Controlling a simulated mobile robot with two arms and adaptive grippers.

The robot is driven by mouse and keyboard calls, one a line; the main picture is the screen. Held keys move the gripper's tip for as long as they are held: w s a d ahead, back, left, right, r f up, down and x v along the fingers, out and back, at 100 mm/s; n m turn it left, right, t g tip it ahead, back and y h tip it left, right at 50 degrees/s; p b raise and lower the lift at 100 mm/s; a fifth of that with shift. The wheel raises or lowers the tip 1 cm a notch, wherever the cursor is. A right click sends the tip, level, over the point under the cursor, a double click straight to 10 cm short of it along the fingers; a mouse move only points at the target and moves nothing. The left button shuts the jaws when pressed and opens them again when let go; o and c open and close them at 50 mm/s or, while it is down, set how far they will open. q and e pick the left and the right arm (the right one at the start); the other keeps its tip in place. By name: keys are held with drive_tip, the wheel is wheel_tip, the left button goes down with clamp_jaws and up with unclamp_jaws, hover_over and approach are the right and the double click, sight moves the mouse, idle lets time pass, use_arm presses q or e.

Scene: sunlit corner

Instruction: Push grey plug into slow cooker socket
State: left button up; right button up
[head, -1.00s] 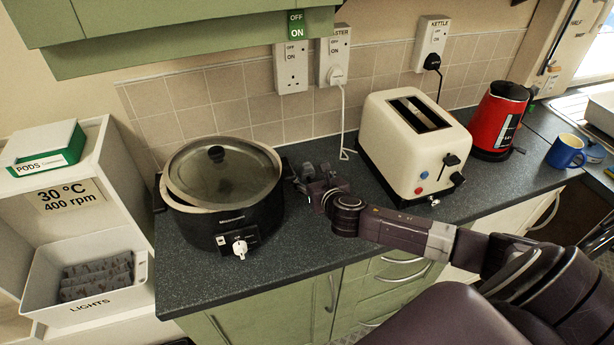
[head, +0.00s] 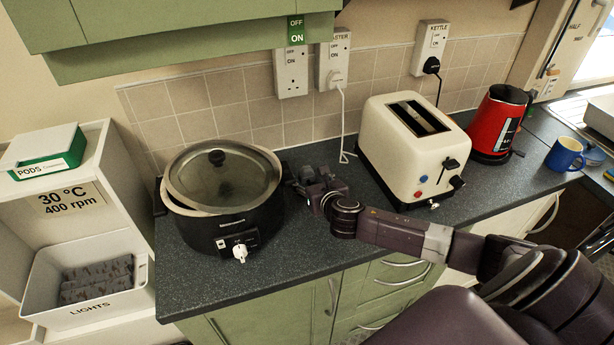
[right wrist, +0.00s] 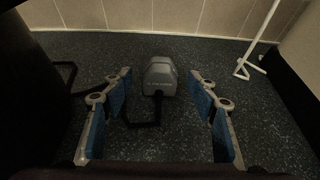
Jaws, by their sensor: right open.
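The grey plug (right wrist: 160,76) lies on the dark worktop in the right wrist view, with a dark cord beside it. My right gripper (right wrist: 160,88) is open and low over the worktop, its blue-padded fingers on either side of the plug with gaps. In the head view this gripper (head: 304,178) is between the slow cooker (head: 222,220) and the toaster; I cannot make out the plug there. The wall socket (head: 292,84) above the slow cooker is empty, below a green OFF/ON label; its name label is hidden by the cupboard. My left gripper is not in view.
The cream toaster (head: 400,160) stands right of my gripper, its white cord (head: 343,125) rising to the middle socket (head: 334,66). The kettle socket (head: 431,46) holds a black plug. A red kettle (head: 496,125) and blue mug (head: 565,154) stand further right. Green cupboards overhang at upper left.

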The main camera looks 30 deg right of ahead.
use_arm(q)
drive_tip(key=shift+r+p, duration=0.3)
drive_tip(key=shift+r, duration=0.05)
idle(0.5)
use_arm(e)
drive_tip(key=shift+c, duration=0.2)
clamp_jaws()
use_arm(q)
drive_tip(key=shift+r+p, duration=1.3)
use_arm(e)
drive_tip(key=shift+s+a, duration=0.25)
drive_tip(key=shift+s, duration=0.75)
drive_tip(key=shift+s+a, duration=0.2)
drive_tip(key=shift+s, duration=0.75)
drive_tip(key=shift+s+a, duration=0.25)
drive_tip(key=shift+s, duration=0.75)
